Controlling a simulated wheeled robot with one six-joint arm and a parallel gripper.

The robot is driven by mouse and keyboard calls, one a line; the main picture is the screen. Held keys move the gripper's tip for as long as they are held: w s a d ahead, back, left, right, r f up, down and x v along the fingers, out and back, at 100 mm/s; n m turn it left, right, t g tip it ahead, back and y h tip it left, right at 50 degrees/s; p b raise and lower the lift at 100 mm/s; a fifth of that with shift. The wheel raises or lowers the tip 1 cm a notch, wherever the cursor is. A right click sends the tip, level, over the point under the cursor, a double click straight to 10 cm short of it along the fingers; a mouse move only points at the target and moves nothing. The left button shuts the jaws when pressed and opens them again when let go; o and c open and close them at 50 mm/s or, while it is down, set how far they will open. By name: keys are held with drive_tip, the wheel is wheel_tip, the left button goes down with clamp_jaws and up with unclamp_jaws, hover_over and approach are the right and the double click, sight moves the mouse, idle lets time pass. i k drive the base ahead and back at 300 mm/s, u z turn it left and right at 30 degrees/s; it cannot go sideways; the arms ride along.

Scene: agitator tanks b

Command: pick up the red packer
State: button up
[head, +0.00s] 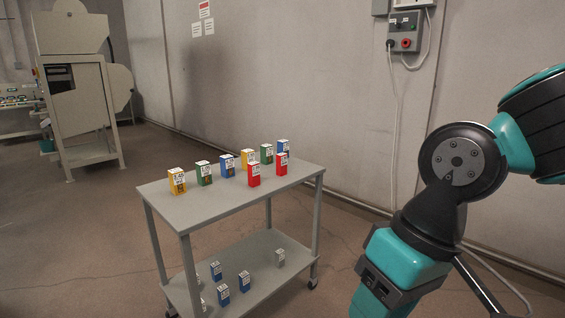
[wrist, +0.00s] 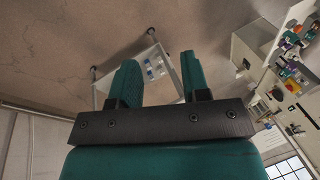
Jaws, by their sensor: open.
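Two red packers, small upright boxes with white printed labels, stand on the top shelf of a grey cart in the head view. One red packer (head: 254,175) is near the front edge, and the other red packer (head: 282,164) is to its right. My gripper (wrist: 160,85) shows in the wrist view with its two teal fingers apart and nothing between them. In the head view my arm is at the right, well clear of the cart, and the gripper's fingertips are out of frame.
The cart's top shelf (head: 215,203) also holds yellow (head: 177,181), green (head: 204,173) and blue (head: 227,165) boxes close by. Several boxes stand on its lower shelf (head: 262,283). A wall runs behind the cart. A grey machine (head: 80,95) stands at the far left. Floor is open in front.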

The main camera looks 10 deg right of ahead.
sight(281, 158)
drive_tip(key=i, duration=2.7)
